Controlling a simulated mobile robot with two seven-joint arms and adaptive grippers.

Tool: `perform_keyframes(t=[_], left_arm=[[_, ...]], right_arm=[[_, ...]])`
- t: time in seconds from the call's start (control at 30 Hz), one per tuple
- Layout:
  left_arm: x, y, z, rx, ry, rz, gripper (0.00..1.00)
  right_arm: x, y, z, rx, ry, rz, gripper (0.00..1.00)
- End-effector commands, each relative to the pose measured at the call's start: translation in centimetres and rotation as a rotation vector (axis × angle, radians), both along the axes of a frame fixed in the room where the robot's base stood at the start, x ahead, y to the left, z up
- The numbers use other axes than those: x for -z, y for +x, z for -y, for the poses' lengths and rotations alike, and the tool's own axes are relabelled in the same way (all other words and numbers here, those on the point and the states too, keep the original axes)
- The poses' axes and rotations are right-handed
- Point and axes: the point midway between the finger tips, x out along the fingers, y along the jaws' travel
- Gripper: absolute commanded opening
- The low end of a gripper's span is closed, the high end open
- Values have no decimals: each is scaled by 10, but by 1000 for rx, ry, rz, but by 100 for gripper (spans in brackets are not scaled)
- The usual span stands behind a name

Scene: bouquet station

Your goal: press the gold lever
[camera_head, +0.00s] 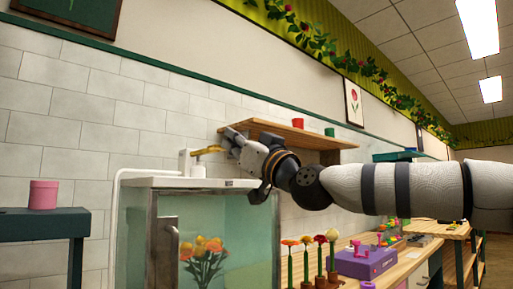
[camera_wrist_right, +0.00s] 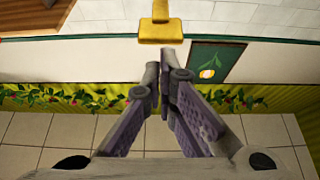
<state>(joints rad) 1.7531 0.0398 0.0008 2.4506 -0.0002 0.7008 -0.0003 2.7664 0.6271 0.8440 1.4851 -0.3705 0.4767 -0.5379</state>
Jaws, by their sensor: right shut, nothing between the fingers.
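The gold lever (camera_head: 208,150) sticks out from a white fixture (camera_head: 191,162) on top of the glass-fronted cabinet. In the right wrist view the lever (camera_wrist_right: 160,30) is at the top centre, just beyond my fingertips. My right gripper (camera_head: 231,133) reaches in from the right at the lever's height, its fingers close to the lever's right end. In the wrist view my right gripper (camera_wrist_right: 163,75) is shut with nothing between its fingers. A small gap shows there between the fingertips and the lever. My left gripper is not in view.
The cabinet (camera_head: 148,235) holds orange and yellow flowers (camera_head: 205,250). A wooden shelf (camera_head: 290,133) sits on the wall behind my right gripper. A dark green table (camera_head: 35,225) with a pink pot (camera_head: 43,195) is at left. A purple box (camera_head: 366,262) stands on the bench at right.

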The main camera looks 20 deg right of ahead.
Motion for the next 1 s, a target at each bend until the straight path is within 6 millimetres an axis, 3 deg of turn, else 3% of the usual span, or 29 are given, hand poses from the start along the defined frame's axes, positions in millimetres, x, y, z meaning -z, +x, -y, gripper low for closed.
perform_keyframes(t=[0.1, 0.4, 1.0], left_arm=[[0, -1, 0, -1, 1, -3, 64], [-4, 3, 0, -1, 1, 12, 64], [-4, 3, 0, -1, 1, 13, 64]], right_arm=[[27, -18, 11, 1, 3, -15, 0], [56, -57, 25, 3, 4, -11, 0], [60, -61, 26, 3, 4, -10, 0]])
